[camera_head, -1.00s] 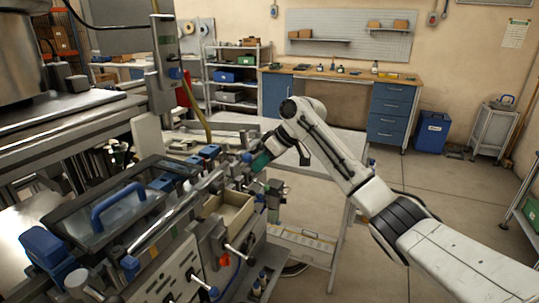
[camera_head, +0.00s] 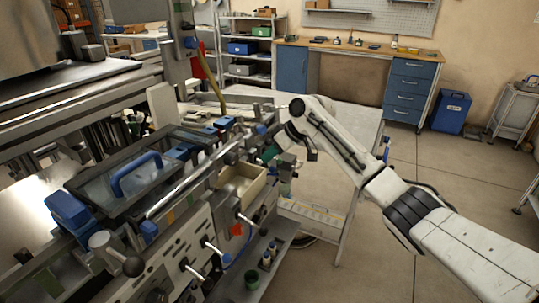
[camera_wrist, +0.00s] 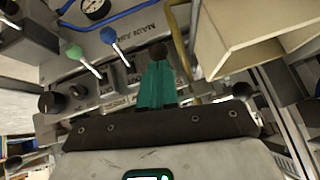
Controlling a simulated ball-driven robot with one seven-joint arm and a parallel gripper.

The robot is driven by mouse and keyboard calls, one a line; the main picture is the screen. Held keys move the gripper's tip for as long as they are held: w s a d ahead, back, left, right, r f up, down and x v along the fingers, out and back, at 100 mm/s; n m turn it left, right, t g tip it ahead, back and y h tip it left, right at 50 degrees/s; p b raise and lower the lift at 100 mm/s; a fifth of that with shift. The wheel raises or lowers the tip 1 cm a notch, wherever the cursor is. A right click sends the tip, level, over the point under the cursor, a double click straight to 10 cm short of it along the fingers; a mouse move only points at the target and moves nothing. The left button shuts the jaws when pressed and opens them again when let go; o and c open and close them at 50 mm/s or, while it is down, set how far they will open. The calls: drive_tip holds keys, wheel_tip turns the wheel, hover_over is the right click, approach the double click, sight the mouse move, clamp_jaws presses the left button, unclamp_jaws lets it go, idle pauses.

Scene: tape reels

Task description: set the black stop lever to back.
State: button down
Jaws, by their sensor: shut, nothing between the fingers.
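In the wrist view, a dark round knob (camera_wrist: 158,50) shows just past my fingertips, in a row with a green-knobbed lever and a blue-knobbed lever. It looks like the black stop lever; its shaft is hidden behind my fingers. My gripper (camera_wrist: 157,72) has teal fingers, shut and empty, pointing at the knob. I cannot tell whether they touch it. In the head view my gripper (camera_head: 270,153) is at the right end of the machine, beyond the beige bin. The stop lever cannot be made out there.
The green-knobbed lever (camera_wrist: 74,52) and blue-knobbed lever (camera_wrist: 108,36) stand left of my fingers. The beige bin (camera_wrist: 247,62) is close on the right. A gauge (camera_wrist: 95,8) and blue hose are on the panel. Open floor (camera_head: 420,165) lies right of the arm.

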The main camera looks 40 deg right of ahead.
drive_tip(key=f+t+b, duration=0.1)
drive_tip(key=s+f+t+y+b, duration=0.1)
drive_tip(key=b, duration=0.1)
drive_tip(key=f+t+b, duration=0.1)
drive_tip(key=t, duration=0.1)
drive_tip(key=shift+s+d+f+y, duration=0.3)
drive_tip(key=shift+s+d+y, duration=0.05)
drive_tip(key=shift+y, duration=0.05)
drive_tip(key=shift+r+p, duration=0.35)
drive_tip(key=shift+r, duration=0.45)
